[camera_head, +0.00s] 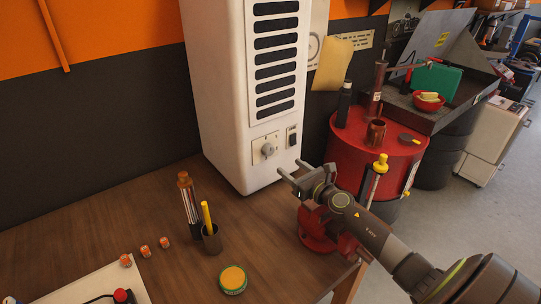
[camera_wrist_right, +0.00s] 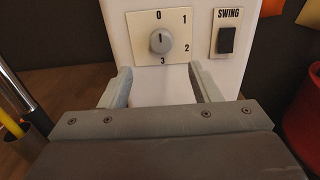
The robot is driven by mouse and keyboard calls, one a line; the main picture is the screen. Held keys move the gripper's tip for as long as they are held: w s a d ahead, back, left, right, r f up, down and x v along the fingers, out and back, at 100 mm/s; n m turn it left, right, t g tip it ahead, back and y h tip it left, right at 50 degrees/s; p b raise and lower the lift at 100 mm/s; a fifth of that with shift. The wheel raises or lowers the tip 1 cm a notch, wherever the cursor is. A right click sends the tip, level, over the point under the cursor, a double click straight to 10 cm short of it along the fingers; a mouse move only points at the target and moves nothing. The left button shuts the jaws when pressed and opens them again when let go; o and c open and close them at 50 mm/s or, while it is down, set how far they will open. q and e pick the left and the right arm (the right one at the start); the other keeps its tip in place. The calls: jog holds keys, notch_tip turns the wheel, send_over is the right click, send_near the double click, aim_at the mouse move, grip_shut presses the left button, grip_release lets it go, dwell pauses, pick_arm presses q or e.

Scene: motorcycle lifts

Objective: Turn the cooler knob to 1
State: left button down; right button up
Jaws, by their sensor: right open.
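The cooler (camera_head: 222,92) is a tall white box on the wooden table, with dark vent slots. Its grey round knob (camera_head: 266,149) sits low on the front, on a pale dial plate. In the right wrist view the knob (camera_wrist_right: 160,41) has a mark pointing up, about at 0; the numbers 1, 2 and 3 run clockwise on the plate (camera_wrist_right: 180,32). My right gripper (camera_head: 290,167) is open and empty, in front of the cooler and a little below the knob. Its two fingers (camera_wrist_right: 160,82) show below the dial, apart from the knob. My left gripper is not in view.
A dark SWING switch (camera_wrist_right: 226,39) is right of the knob. A dark cup (camera_head: 212,240) with a yellow stick and a bottle (camera_head: 189,205) stand left on the table. A round tin (camera_head: 233,279) lies nearer. A red drum (camera_head: 378,150) stands right of the cooler.

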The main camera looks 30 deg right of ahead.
aim_at(271, 152)
jog(key=w, duration=0.6)
jog(key=w+b, duration=0.1)
jog(key=w, duration=0.1)
jog(key=shift+w+a+f, duration=0.1)
jog(key=shift+w+a, duration=0.2)
jog(key=shift+w, duration=0.85)
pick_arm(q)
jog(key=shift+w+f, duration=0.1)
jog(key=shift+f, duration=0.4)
pick_arm(e)
jog(key=c, duration=1)
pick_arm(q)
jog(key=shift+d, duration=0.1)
